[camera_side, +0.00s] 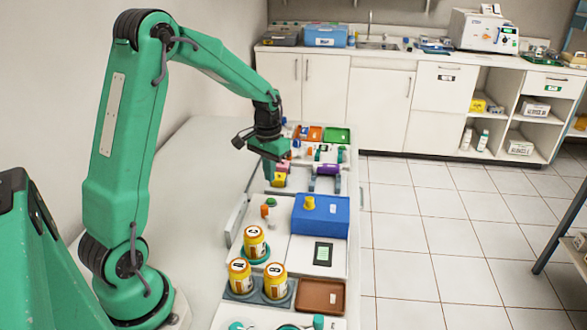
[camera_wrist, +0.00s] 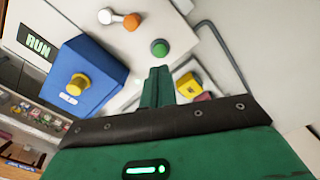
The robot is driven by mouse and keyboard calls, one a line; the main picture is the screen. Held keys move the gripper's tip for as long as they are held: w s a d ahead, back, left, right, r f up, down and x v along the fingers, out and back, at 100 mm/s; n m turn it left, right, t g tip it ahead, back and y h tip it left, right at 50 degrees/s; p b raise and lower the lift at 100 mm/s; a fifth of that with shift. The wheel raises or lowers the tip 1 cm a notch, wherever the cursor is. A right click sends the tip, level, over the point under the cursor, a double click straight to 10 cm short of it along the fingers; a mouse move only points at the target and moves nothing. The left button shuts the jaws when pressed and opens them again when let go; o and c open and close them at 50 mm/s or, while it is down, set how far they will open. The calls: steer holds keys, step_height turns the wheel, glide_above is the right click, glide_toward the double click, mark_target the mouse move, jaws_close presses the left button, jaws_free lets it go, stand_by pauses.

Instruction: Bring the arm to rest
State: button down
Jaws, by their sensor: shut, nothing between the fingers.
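My green arm (camera_side: 128,140) is raised and reaches out over the long bench. My gripper (camera_side: 268,174) points down above the bench, close to the yellow block (camera_side: 279,180) and the pink piece behind it. In the wrist view my gripper's fingers (camera_wrist: 158,78) are together, with nothing seen between them. The yellow block (camera_wrist: 188,85) and a pink-red piece show just right of the fingers there. I cannot tell from these views how high the fingertips are above the surface.
A blue box (camera_side: 320,217) with a yellow knob stands nearer on the bench, also in the wrist view (camera_wrist: 105,67). A green knob (camera_wrist: 160,48) lies near the fingers. Labelled jars (camera_side: 254,243), a brown tray (camera_side: 320,296) and a green tray (camera_side: 336,135) are on the bench.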

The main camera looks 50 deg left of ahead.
steer(key=s+d+r+m+t, duration=0.1)
steer(key=s+d+r, duration=0.3)
steer(key=d+r, duration=0.15)
steer(key=s+d+r+t, duration=0.2)
steer(key=s+d+r, duration=0.15)
steer(key=r, duration=0.25)
steer(key=s+d+r+m+t, duration=0.2)
steer(key=s+d+r, duration=0.1)
steer(key=s+d, duration=0.4)
steer(key=shift+s+d+t, duration=0.15)
steer(key=shift+s+t, duration=0.15)
steer(key=shift+s, duration=1.4)
steer(key=c, duration=2.2)
jaws_free()
steer(key=shift+r, duration=0.1)
